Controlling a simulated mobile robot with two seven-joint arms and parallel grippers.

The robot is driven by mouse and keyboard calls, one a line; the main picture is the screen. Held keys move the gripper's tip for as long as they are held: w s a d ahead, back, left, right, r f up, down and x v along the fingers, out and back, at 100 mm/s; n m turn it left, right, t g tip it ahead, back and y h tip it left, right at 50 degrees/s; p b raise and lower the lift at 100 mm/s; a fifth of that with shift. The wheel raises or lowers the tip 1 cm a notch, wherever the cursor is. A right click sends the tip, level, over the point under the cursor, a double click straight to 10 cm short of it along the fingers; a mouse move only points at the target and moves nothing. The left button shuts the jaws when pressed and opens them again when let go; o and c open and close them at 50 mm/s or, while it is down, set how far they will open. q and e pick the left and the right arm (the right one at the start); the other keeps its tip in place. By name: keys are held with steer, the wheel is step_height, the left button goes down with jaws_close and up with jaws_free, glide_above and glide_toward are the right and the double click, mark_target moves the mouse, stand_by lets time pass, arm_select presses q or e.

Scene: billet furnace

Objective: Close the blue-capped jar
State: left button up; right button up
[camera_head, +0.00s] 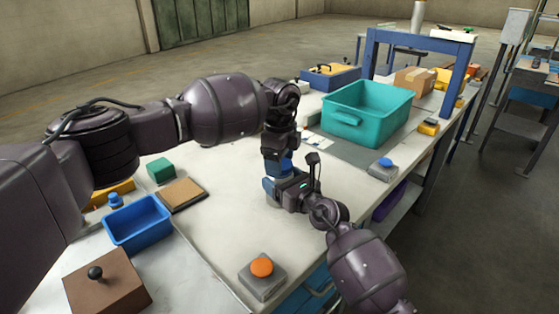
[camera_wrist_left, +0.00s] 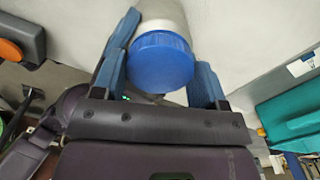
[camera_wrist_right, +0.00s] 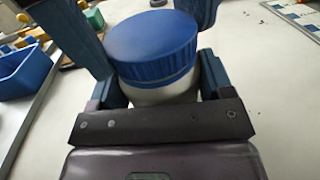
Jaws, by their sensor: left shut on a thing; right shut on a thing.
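The jar has a white body (camera_wrist_right: 160,93) and a ribbed blue cap (camera_wrist_right: 152,45). The cap sits on top of the body, with no clear gap between them. My right gripper (camera_wrist_right: 157,84) is shut on the white body, below the cap. In the left wrist view, the cap (camera_wrist_left: 160,62) is between the fingers of my left gripper (camera_wrist_left: 163,75), which is shut on it, with the white body (camera_wrist_left: 163,12) beyond. In the head view, both grippers meet over the bench and mostly hide the jar. I cannot tell how tight the cap is.
A blue tray (camera_head: 138,222), green block (camera_head: 161,170) and brown-topped board (camera_head: 181,194) lie left. An orange button box (camera_head: 262,270) is in front. The bench between them is clear.

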arm_select(q)
steer(key=m, duration=0.4)
steer(key=shift+m, duration=0.4)
steer(key=m, duration=0.5)
steer(key=shift+m, duration=0.3)
steer(key=m, duration=0.5)
steer(key=shift+m, duration=0.3)
steer(key=m, duration=0.9)
steer(key=shift+m, duration=0.4)
steer(key=m, duration=0.4)
steer(key=shift+f, duration=0.1)
steer(key=m, duration=0.5)
steer(key=shift+m, duration=0.4)
steer(key=m, duration=0.5)
steer(key=o, duration=1.1)
